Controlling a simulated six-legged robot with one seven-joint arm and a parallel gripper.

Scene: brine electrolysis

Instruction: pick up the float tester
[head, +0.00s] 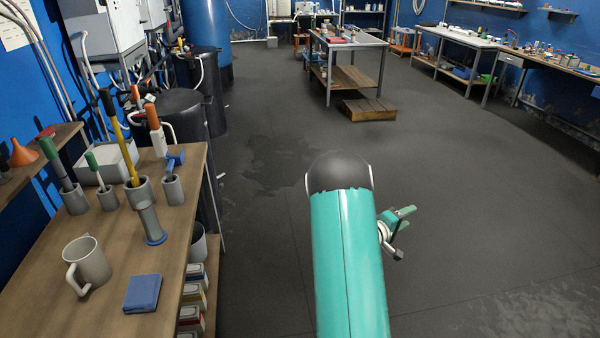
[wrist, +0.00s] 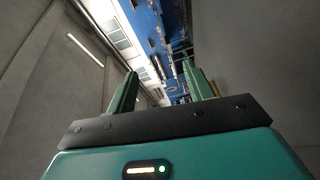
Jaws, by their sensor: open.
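No item is clearly marked as the float tester. On the wooden bench at the left of the head view, several grey holders carry upright tools: a dark-green-handled one (head: 55,160), a small green-handled one (head: 92,163), a long yellow one with a black top (head: 116,130), an orange and white one (head: 156,128) and a blue-topped one (head: 174,162). I cannot tell which is the float tester. My gripper (head: 403,218) is open and empty, well right of the bench over the floor. The wrist view shows its two green fingers apart (wrist: 161,76), pointing at distant wall and ceiling.
The bench (head: 110,250) also holds a grey mug (head: 86,268), a blue pad (head: 142,293) and a grey cylinder with a blue base (head: 151,222). A dark drum (head: 180,110) stands behind it. A work table (head: 345,45) stands farther back. The middle floor is clear.

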